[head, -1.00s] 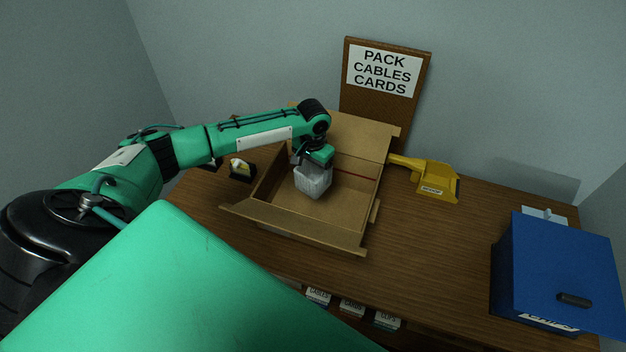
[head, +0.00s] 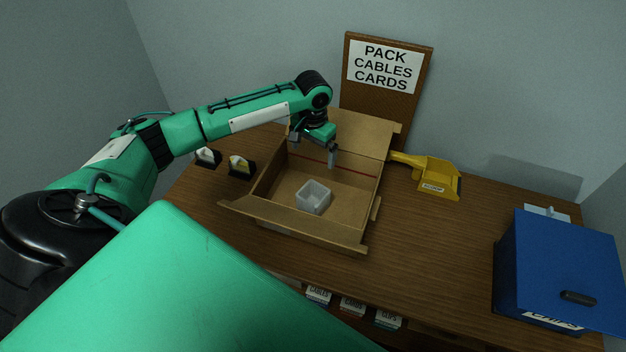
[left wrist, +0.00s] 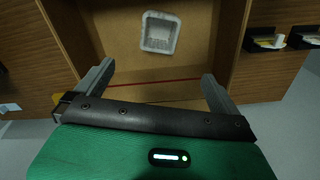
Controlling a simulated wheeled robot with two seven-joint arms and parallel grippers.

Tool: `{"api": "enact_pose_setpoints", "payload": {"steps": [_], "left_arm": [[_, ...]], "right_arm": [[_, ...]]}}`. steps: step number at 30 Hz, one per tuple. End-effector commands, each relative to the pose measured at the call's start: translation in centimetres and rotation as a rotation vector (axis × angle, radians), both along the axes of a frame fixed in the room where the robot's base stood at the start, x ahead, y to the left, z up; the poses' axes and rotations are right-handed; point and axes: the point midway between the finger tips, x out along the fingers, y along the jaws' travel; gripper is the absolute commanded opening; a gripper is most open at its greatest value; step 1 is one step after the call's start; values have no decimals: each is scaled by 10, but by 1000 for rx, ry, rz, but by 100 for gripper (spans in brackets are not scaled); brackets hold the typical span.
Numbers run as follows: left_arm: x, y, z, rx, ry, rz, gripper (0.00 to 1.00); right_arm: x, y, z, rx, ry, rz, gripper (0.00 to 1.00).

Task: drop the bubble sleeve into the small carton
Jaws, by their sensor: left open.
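The bubble sleeve (head: 313,196), a pale grey-white box-like sleeve with an open top, sits on the floor of the open small carton (head: 308,236), toward its front half. In the left wrist view the sleeve (left wrist: 159,33) lies beyond my fingers, apart from them. My left gripper (head: 316,157) is open and empty above the back part of the carton. In the left wrist view its two fingers (left wrist: 158,80) are spread wide with nothing between them. My right gripper is not in view.
A yellow tape dispenser (head: 437,180) stands right of the carton. A blue box (head: 548,268) is at the right. Two small dark holders (head: 241,167) lie left of the carton. A sign board (head: 383,85) stands behind. The table between carton and blue box is clear.

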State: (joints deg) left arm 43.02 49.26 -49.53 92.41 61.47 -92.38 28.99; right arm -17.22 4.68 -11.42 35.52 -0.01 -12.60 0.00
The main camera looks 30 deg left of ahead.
Motion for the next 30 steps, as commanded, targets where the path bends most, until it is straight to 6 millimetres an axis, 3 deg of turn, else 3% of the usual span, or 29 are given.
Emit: {"api": "enact_pose_setpoints", "payload": {"steps": [6,12,30], "left_arm": [[1,0,46,-1,-4,-1,100],[1,0,70,-1,-2,0,100],[0,0,79,-1,0,0,100]], "right_arm": [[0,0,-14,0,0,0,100],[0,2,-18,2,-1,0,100],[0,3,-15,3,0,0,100]]}}
